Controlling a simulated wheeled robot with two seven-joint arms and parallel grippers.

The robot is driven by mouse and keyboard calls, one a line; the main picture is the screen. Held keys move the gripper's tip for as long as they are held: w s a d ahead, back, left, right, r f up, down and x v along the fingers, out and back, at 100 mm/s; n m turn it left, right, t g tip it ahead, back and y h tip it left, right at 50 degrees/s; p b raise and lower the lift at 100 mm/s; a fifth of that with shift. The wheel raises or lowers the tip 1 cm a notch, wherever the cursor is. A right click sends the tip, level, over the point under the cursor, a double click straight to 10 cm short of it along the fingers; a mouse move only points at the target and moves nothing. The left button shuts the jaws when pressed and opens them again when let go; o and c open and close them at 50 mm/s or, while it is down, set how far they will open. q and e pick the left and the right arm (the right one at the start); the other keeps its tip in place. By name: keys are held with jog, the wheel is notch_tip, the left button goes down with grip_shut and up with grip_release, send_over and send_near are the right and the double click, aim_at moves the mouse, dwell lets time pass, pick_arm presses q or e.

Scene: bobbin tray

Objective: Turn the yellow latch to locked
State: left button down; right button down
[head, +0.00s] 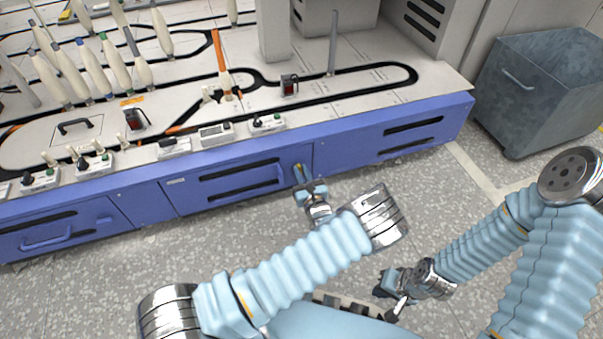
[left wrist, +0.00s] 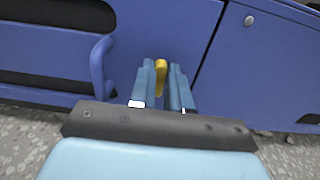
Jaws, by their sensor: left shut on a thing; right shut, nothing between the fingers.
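The yellow latch (left wrist: 160,76) sits on the blue front panel, close to the panel's right edge. In the left wrist view it stands roughly upright between the two fingers of my left gripper (left wrist: 164,88), which is shut on it. My right gripper (head: 387,293) is shut and empty, low over the floor at the right, well away from the latch.
A blue handle (left wrist: 102,68) sticks out of the panel just left of my left gripper. The blue cabinet (head: 345,160) carries a white worktop (head: 370,105) with several bobbins and small control boxes. A grey bin (head: 540,90) stands at the right. The floor before the cabinet is clear.

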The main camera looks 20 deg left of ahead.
pick_arm(q)
jog(key=shift+m, duration=0.3)
jog(key=m, duration=0.3)
jog(key=shift+w+d+m+p, duration=0.1)
jog(key=shift+d+m+p, duration=0.2)
jog(key=shift+p, duration=0.1)
jog(key=shift+w+d+f+m, duration=0.1)
jog(key=shift+f+m, duration=0.15)
jog(key=shift+m, duration=2)
jog(key=shift+w+d+f+m, duration=0.1)
jog(key=shift+f+m, duration=0.1)
jog(key=shift+m, duration=2.1)
jog(key=shift+w+d+f+m, duration=0.1)
jog(key=shift+f+m, duration=0.15)
jog(key=shift+m, duration=2)
jog(key=c, duration=1.1)
grip_release()
